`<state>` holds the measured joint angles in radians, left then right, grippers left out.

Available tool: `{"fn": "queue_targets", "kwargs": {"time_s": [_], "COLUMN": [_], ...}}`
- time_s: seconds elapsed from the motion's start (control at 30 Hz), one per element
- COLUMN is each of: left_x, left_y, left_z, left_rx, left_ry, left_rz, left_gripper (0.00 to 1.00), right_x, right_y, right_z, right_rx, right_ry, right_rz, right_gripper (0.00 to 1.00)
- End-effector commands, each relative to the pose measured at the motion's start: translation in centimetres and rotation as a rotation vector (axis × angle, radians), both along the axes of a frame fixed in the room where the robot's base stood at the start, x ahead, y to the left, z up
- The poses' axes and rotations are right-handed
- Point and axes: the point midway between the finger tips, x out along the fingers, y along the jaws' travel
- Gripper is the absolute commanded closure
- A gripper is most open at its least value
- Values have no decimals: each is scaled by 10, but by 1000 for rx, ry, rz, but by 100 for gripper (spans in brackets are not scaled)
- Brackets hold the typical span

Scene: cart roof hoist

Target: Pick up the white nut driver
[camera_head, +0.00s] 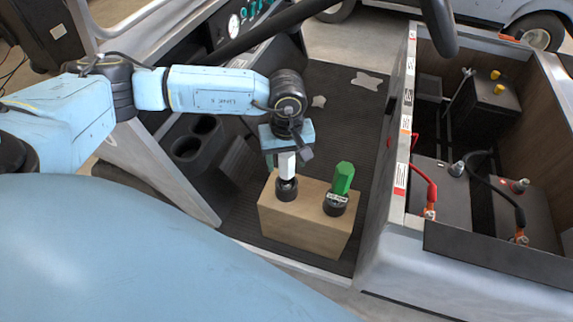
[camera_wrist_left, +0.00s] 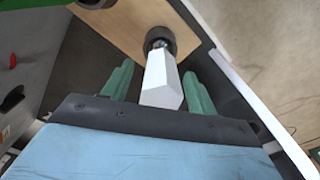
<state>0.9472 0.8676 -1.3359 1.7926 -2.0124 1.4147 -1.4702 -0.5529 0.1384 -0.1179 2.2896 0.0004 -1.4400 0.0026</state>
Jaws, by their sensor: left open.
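The white nut driver (camera_head: 287,166) stands upright in a black round holder (camera_head: 286,188) on a wooden block (camera_head: 305,222). My left gripper (camera_head: 284,160) is directly above it, pointing down. In the left wrist view, the white handle (camera_wrist_left: 161,82) lies between the two green fingers of my left gripper (camera_wrist_left: 160,88), with a visible gap on each side. The gripper is open. In the head view the top of the handle is partly hidden by the gripper. My right gripper is not in view.
A green nut driver (camera_head: 342,178) stands in a second black holder (camera_head: 335,204) on the same block, to the right. The block sits on the cart's dark floor (camera_head: 345,110). Batteries with red and black cables (camera_head: 432,190) are to the right. Cup holders (camera_head: 187,148) are at left.

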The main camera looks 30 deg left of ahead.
Motion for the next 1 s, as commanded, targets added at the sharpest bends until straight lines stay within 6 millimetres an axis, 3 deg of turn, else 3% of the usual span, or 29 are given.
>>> {"fn": "queue_targets", "kwargs": {"time_s": [0.1, 0.53, 1.0], "left_x": [0, 0, 1], "left_y": [0, 0, 0], "left_z": [0, 1, 10], "left_rx": [0, 0, -1], "left_ry": [0, 0, -2], "left_rz": [0, 0, 1], "left_gripper": [42, 98, 100], "right_x": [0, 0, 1], "right_y": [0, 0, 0], "right_z": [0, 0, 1], "right_rx": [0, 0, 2], "right_ry": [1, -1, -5], "right_rz": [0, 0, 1], "right_gripper": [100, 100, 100]}}
